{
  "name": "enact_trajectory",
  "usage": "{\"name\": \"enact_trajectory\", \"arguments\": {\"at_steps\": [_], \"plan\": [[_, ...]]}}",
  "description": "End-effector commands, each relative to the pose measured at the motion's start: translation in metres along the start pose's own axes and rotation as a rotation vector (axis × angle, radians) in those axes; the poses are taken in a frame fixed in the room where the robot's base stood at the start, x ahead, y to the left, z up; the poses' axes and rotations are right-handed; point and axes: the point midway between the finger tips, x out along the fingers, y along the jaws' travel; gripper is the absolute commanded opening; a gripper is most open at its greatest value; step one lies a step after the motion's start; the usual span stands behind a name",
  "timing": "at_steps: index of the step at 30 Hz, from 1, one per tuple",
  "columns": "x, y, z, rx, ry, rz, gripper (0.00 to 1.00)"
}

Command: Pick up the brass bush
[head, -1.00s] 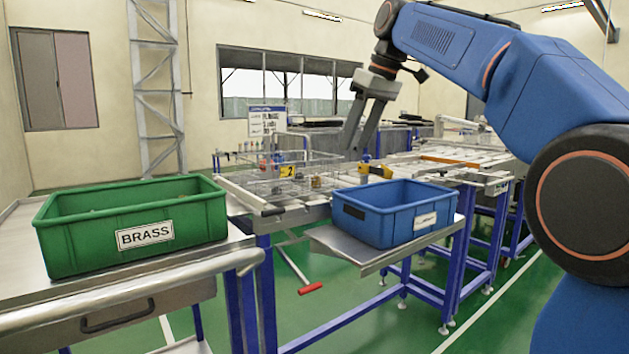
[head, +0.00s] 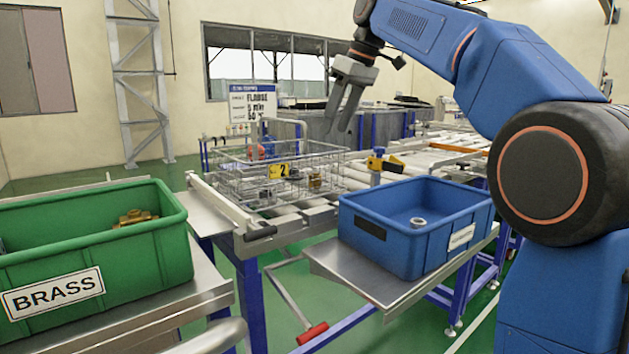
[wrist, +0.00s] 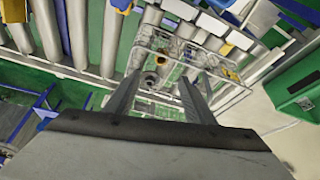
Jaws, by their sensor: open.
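A small brass-coloured part (head: 316,181), which looks like the brass bush, lies in the wire basket (head: 235,190) near its right front side. The green bin (head: 150,255) labelled BRASS stands at the left and holds brass fittings (head: 134,217).
Grey and other small parts share the basket, which has a yellow tag "2" (head: 279,171) and sits on a roller conveyor (head: 400,160). A blue bin (head: 375,235) with a grey ring (head: 417,222) stands in front right. A yellow-and-blue device (head: 377,163) stands beside the basket.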

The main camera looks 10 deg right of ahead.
Motion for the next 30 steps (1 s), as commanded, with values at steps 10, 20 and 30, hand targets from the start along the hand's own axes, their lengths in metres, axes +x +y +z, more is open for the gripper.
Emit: {"name": "enact_trajectory", "arguments": {"at_steps": [10, 20, 30], "plan": [[0.062, -0.001, 0.0, 0.0, -0.002, -0.001, 0.49], [0.091, -0.001, 0.0, 0.0, 0.0, 0.0, 0.49], [0.132, -0.004, 0.003, 0.0, -0.003, -0.002, 0.49]]}}
